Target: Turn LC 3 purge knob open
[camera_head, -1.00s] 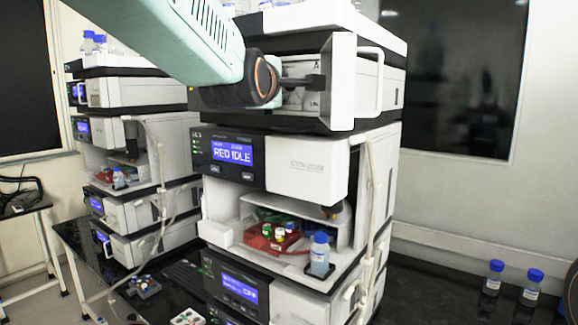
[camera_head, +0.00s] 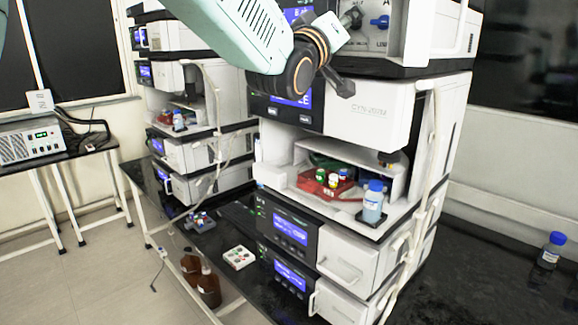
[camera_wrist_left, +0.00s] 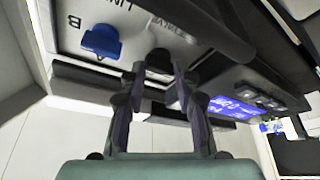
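My left gripper (camera_wrist_left: 158,82) is at the open front bay at the top of the near instrument stack (camera_head: 365,105). Its two dark fingers are apart in the left wrist view. A dark knob (camera_wrist_left: 158,59) shows between and just beyond the fingertips; I cannot tell whether they touch it. In the head view the dark knob (camera_head: 352,17) and blue knob (camera_head: 381,22) show beyond my wrist, which partly covers the stack's blue display (camera_head: 290,98). My right gripper is not in view.
The bay's white door (camera_head: 432,32) stands out at the right. Below, a red tray (camera_head: 318,187) of vials and a blue-capped bottle (camera_head: 373,203) sit in an open compartment. A second stack (camera_head: 185,95) stands left. Brown bottles (camera_head: 207,288) are below the bench.

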